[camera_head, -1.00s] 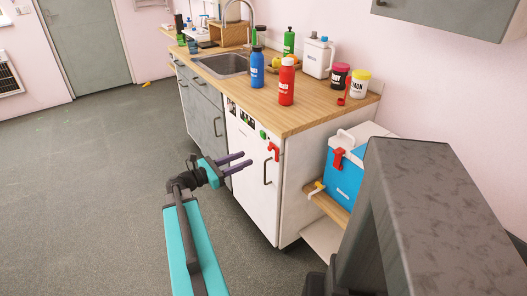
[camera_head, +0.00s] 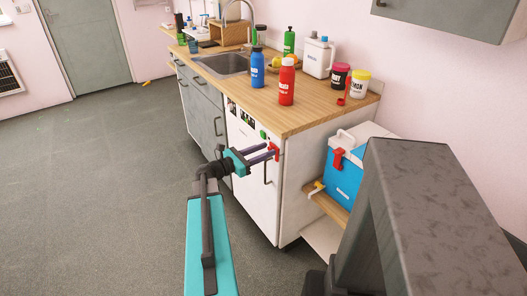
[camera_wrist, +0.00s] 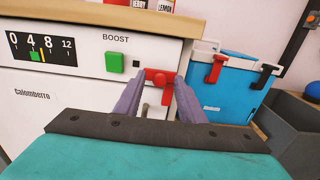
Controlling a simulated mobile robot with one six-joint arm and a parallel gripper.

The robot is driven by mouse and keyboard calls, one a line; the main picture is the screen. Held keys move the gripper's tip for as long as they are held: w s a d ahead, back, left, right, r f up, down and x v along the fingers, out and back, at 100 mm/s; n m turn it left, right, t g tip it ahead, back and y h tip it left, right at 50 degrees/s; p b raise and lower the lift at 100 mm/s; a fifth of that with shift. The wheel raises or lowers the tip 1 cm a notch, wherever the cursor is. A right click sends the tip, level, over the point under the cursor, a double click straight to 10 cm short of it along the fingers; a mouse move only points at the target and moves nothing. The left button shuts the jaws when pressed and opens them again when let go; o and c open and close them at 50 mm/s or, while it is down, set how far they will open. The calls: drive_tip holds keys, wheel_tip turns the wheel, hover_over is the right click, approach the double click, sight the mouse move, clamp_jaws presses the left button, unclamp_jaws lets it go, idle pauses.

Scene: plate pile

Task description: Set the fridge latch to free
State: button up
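The red fridge latch (camera_head: 276,150) is on the upper front of the white fridge (camera_head: 253,185). In the wrist view the latch (camera_wrist: 158,77) has a round boss, a short crosspiece and a tab hanging down on its right side. My gripper (camera_head: 269,152) is at the latch, its two purple fingers pointing at the fridge front. In the wrist view the fingers of my gripper (camera_wrist: 161,84) are apart, one on each side of the latch. I cannot tell whether either finger touches it.
A green BOOST button (camera_wrist: 115,62) and a 0-12 scale (camera_wrist: 42,48) are left of the latch. The dark fridge handle (camera_head: 267,170) is just below. A blue cooler (camera_head: 345,175) stands to the right. Bottles stand on the wooden counter (camera_head: 315,104) above.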

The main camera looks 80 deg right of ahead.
drive_tip(key=shift+c, duration=0.4)
clamp_jaws()
drive_tip(key=shift+s+a, duration=1.2)
drive_tip(key=shift+a, duration=0.1)
drive_tip(key=shift+o, duration=0.4)
unclamp_jaws()
drive_tip(key=shift+w, duration=0.1)
drive_tip(key=b+v, duration=0.1)
drive_tip(key=v, duration=1.2)
drive_tip(key=shift+w+a, duration=0.25)
drive_tip(key=shift+a, duration=0.05)
